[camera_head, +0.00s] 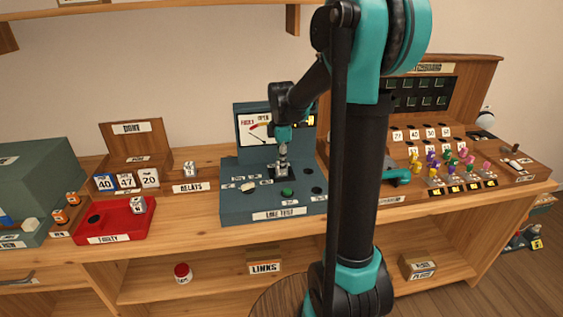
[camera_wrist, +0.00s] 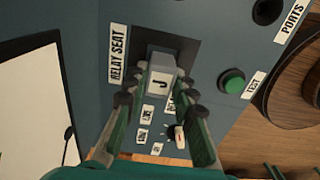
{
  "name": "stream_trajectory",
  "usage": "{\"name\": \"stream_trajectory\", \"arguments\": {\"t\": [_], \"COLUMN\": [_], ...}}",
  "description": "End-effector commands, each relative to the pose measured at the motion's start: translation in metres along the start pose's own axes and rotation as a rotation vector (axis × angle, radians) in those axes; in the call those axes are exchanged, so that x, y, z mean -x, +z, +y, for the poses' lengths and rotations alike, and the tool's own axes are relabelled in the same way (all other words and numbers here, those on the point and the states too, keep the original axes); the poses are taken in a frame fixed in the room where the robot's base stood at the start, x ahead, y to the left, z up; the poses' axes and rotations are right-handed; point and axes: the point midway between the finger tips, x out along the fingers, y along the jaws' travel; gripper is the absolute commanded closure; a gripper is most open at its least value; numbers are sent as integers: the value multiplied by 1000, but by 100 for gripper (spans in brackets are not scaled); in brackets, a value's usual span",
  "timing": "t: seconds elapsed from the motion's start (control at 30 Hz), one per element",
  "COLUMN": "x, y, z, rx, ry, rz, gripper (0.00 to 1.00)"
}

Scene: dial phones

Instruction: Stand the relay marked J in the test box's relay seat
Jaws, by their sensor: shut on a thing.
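In the wrist view, the relay marked J (camera_wrist: 160,83) is a pale block with its J label facing the camera. My gripper (camera_wrist: 156,92) is shut on it, with a finger on each side. The relay is at the dark square relay seat (camera_wrist: 183,52), beside the RELAY SEAT label. I cannot tell whether its base is fully down in the seat. In the head view, my gripper (camera_head: 283,158) points down over the blue-grey test box (camera_head: 240,209); the relay is too small to make out there.
The test box has a green TEST button (camera_wrist: 232,80) close to the gripper and an upright meter panel (camera_head: 262,125) behind. Left stand a RELAYS area with one relay (camera_head: 190,169) and a red FAULTY tray (camera_head: 110,226). A switchboard (camera_head: 440,140) with coloured plugs stands right.

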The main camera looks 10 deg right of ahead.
Motion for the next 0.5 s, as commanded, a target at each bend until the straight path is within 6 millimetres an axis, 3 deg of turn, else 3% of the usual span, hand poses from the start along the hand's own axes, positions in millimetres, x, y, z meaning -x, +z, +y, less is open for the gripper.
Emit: {"name": "stream_trajectory", "arguments": {"t": [0.37,0.4,0.5], "x": [-5,-5,-5], "y": [0,0,0], "z": [0,0,0], "rx": [0,0,0], "ry": [0,0,0], "rz": [0,0,0], "gripper": [100,70,58]}}
